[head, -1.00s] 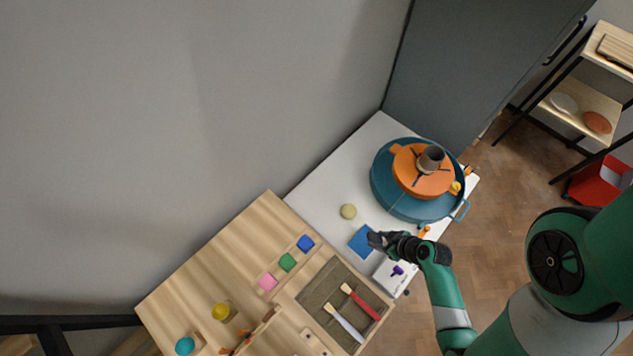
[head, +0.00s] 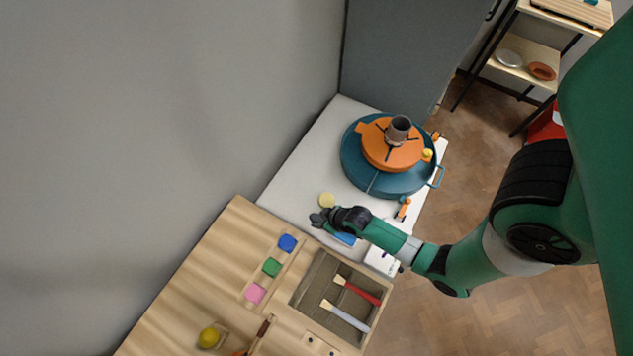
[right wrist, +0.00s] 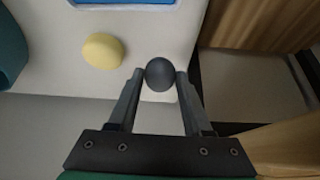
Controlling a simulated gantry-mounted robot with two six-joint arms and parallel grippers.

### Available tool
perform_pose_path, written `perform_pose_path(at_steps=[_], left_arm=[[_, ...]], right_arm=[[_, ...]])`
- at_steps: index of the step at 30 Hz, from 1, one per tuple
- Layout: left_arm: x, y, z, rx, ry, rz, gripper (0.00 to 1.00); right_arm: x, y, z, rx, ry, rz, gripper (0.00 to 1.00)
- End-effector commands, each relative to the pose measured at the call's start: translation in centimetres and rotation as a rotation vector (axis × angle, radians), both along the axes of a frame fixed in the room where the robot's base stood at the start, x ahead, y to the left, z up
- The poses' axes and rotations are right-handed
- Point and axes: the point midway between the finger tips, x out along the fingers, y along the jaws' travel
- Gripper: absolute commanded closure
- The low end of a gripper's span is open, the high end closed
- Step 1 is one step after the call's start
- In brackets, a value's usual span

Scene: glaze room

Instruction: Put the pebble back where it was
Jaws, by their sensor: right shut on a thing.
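My right gripper (head: 318,219) is shut on a dark grey round pebble (right wrist: 160,72), held between the fingertips in the right wrist view. In the head view the gripper is over the white table (head: 300,152), near the table's edge by the wooden worktop and just below a pale yellow round thing (head: 327,200). The yellow thing also shows in the right wrist view (right wrist: 102,51), apart from the pebble, to its left. Whether the pebble touches the table I cannot tell. My left gripper is not in view.
A blue square (head: 345,239) lies partly under my right arm. A teal basin (head: 352,165) with an orange wheel (head: 375,152) and a grey cup stands at the back. The wooden worktop (head: 205,262) holds coloured blocks and a recess with brushes. White table behind the yellow thing is clear.

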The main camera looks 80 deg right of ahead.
Motion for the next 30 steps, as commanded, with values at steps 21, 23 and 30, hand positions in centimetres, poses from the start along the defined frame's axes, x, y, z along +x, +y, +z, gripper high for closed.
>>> perform_pose_path(at_steps=[21,23,30], left_arm=[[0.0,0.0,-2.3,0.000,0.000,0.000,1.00],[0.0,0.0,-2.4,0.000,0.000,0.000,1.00],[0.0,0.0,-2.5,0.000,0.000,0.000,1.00]], right_arm=[[1.4,-0.1,-4.6,0.001,-0.001,-0.002,0.95],[1.3,-0.1,-4.7,0.001,-0.001,-0.002,0.95],[1.3,-0.1,-4.9,0.001,0.000,-0.002,0.23]])
